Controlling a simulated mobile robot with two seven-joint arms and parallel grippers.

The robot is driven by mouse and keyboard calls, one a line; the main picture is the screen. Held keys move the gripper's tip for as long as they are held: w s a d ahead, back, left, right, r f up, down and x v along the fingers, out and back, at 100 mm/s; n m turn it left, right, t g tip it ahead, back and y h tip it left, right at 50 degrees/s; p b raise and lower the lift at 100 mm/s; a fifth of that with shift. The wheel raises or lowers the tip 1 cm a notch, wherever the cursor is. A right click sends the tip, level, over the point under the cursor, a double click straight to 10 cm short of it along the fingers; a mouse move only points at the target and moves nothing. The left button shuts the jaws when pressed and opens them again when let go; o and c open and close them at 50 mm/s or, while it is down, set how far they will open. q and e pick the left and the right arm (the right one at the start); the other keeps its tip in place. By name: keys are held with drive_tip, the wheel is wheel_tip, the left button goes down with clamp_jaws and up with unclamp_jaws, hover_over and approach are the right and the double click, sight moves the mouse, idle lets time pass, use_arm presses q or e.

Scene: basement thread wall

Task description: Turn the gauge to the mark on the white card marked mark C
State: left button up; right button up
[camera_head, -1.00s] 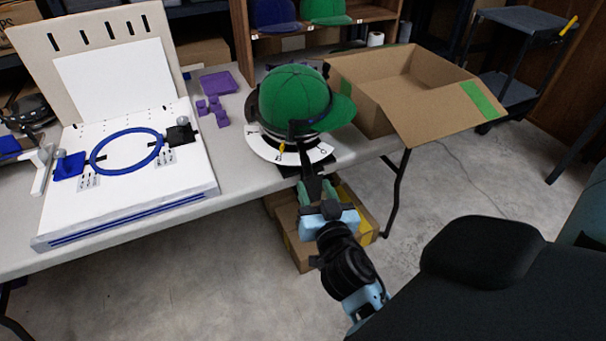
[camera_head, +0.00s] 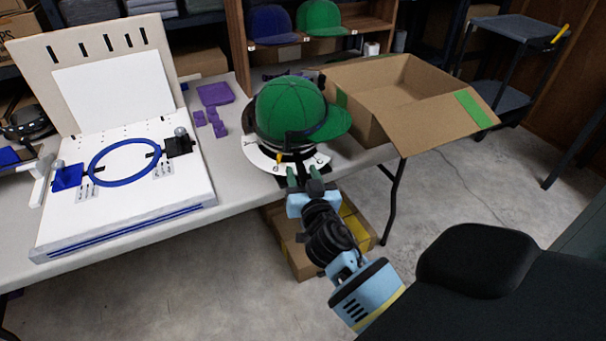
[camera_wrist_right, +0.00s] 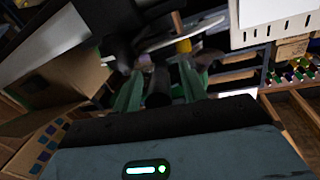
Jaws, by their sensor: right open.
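A green cap (camera_head: 290,108) sits on a round cap holder with a dark band around it. Below it is a white ring-shaped card (camera_head: 258,157) with small dark marks, too small to read for certain. A small yellow pointer (camera_head: 279,159) shows at the card's front left. A dark bar comes down from the front of the cap holder. My right gripper (camera_head: 312,183) is open just in front of the card, near this bar. Its green fingers show in the right wrist view (camera_wrist_right: 163,88), with a dark part beyond them; contact cannot be told. My left gripper is out of view.
A white board (camera_head: 125,205) with a blue hoop (camera_head: 125,162) lies left on the table. Purple pieces (camera_head: 215,95) lie behind. An open cardboard box (camera_head: 420,115) is at the right. A shelf with caps (camera_head: 320,17) stands behind. Boxes sit under the table.

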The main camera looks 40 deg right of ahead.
clamp_jaws()
idle(0.5)
drive_tip(key=shift+s+d+n+t+y+p, duration=0.2)
drive_tip(key=shift+d+n+t+y+p, duration=0.1)
drive_tip(key=shift+d+n+y+p, duration=0.25)
drive_tip(key=d+n+y+p, duration=0.2)
drive_tip(key=d+n+y, duration=0.7)
drive_tip(key=y, duration=0.3)
drive_tip(key=shift+s+d+r+p, duration=0.2)
drive_tip(key=shift+d+p, duration=0.1)
drive_tip(key=shift+d, duration=0.5)
drive_tip(key=shift+w, duration=0.1)
